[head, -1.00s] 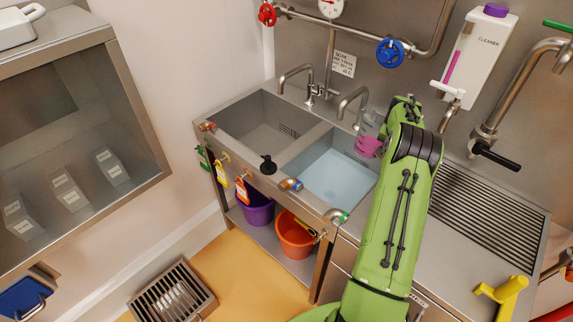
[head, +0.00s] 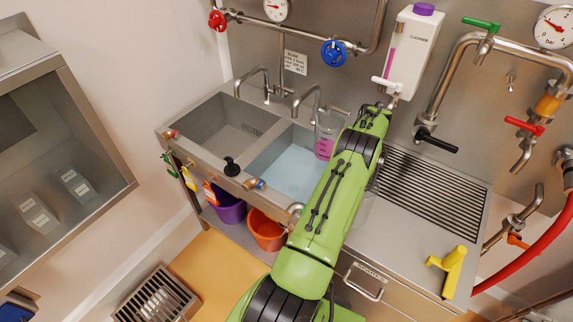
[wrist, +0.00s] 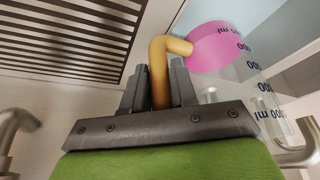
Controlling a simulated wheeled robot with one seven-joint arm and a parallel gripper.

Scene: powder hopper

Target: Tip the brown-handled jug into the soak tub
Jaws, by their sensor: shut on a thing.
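The jug (head: 325,148) is clear, with dark markings and magenta liquid in its lower part. It is held over the back right part of the right-hand basin, which I take as the soak tub (head: 268,155); pale blue liquid lies in this basin. The jug looks about upright in the head view. In the wrist view, my gripper (wrist: 159,88) is shut on the jug's tan-brown handle (wrist: 172,46), with the magenta liquid (wrist: 222,45) just beyond. In the head view my arm hides the fingers and handle.
A steel tap (head: 308,100) stands close left of the jug. An empty-looking basin (head: 215,128) lies to the left, a ribbed drainboard (head: 432,185) to the right. A white cleaner dispenser (head: 411,50) hangs on the wall behind my arm.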

